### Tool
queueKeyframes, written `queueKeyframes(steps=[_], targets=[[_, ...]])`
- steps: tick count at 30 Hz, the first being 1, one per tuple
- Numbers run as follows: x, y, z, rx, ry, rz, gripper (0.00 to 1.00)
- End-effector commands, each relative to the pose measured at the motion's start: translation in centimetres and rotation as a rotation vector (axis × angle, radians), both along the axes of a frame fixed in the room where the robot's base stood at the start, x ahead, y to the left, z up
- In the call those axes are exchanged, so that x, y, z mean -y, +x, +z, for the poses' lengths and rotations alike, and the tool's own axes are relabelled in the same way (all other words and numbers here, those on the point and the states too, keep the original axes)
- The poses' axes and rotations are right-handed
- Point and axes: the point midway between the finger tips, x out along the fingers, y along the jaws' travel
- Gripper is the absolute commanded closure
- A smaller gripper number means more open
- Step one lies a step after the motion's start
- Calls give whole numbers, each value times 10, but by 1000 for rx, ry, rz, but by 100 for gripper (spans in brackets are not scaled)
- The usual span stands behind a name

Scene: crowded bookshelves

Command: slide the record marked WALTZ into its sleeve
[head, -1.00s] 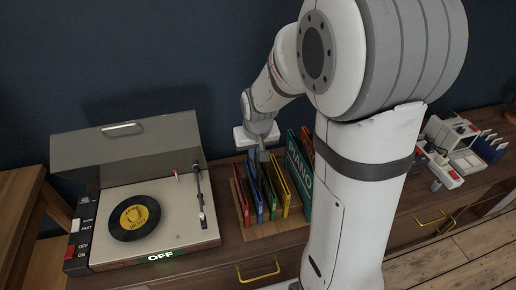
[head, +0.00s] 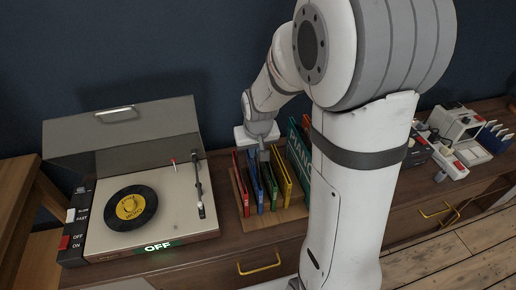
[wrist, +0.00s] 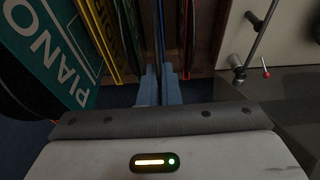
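A black record (head: 131,206) with a yellow label lies flat on the turntable in the head view; its label text is too small to read. Upright sleeves stand in a wooden rack: red (head: 240,184), blue (head: 255,182), green (head: 269,182), yellow (head: 281,178) and a large teal one (head: 298,158) lettered PIANO. The word WALTZ is not readable anywhere. My gripper (head: 263,154) points down at the sleeve tops, near the blue and green ones. In the wrist view, its fingers (wrist: 160,86) are close together over a thin upright edge; whether they grip it is unclear.
The turntable (head: 180,216) has its lid raised and a lit OFF sign (head: 158,246). The tonearm (head: 199,190) rests at its right side. Further right on the cabinet are white devices (head: 455,125) and a blue rack (head: 494,138). My arm hides part of the cabinet.

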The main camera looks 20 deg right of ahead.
Motion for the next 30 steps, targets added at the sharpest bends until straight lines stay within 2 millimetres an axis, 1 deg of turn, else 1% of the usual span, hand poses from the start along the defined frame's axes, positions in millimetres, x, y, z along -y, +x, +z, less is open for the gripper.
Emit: queueKeyframes(steps=[1,30], targets=[[0,0,-5,0,0,0,100],[1,0,-54,0,0,-2,100]])
